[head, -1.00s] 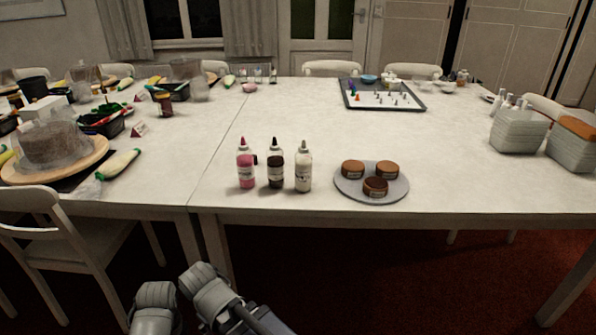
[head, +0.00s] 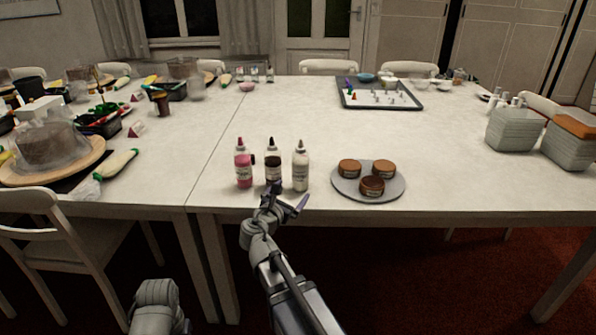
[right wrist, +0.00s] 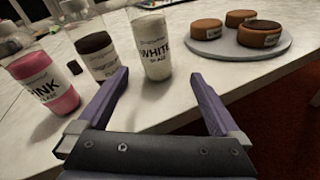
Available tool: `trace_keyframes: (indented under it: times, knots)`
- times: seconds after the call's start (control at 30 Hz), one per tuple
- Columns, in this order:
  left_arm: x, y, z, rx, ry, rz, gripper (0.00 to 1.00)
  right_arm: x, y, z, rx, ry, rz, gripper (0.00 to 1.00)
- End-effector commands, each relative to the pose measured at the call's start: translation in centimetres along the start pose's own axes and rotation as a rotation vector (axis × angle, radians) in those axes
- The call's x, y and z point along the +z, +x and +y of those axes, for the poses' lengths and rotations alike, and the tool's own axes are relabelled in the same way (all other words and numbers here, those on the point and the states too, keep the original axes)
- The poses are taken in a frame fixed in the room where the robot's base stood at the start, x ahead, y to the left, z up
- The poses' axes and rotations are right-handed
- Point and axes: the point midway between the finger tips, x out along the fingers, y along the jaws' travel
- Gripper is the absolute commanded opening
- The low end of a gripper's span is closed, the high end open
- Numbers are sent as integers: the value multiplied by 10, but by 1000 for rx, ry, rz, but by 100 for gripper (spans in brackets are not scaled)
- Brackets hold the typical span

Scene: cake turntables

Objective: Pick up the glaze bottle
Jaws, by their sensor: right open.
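Three glaze bottles stand upright in a row near the table's front edge. The pink bottle (head: 243,168) is on the left, the dark brown one (head: 273,165) in the middle, and the white one (head: 300,170) on the right. The right wrist view also shows the pink bottle (right wrist: 48,92), the brown bottle (right wrist: 98,57) and the white bottle (right wrist: 154,52), whose label reads "WHITE". My right gripper (head: 285,198) is open and empty at the table edge, just in front of the brown and white bottles. In the wrist view the white bottle appears between its fingertips, beyond them.
A round grey plate (head: 345,187) with three small brown cakes stands to the right of the bottles. A dark tray (head: 413,104) with small figures lies farther back. The table (head: 440,160) is clear behind the bottles. A chair (head: 50,222) stands at the front left.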

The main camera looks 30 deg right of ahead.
Motion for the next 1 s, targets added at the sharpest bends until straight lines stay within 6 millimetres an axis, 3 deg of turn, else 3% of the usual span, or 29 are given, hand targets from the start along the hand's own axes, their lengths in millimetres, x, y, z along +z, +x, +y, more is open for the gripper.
trace_keyframes:
  times: [0.1,0.2,0.37,0.6,0.77,1.0]
  knots:
    - [0,6,-6,-30,-15,0,50,21,17,4,37,-196,-108,100]
    - [0,6,-9,-42,-22,0,50,30,21,7,50,-274,-148,100]
    - [0,6,-9,-43,-23,0,50,32,25,8,51,-284,-153,100]
    - [0,6,-9,-43,-23,0,50,35,47,9,50,-281,-151,100]
    - [0,6,-9,-43,-23,0,50,35,49,8,50,-279,-151,100]
    - [0,8,-9,-43,-23,0,50,38,78,8,48,-279,-151,100]
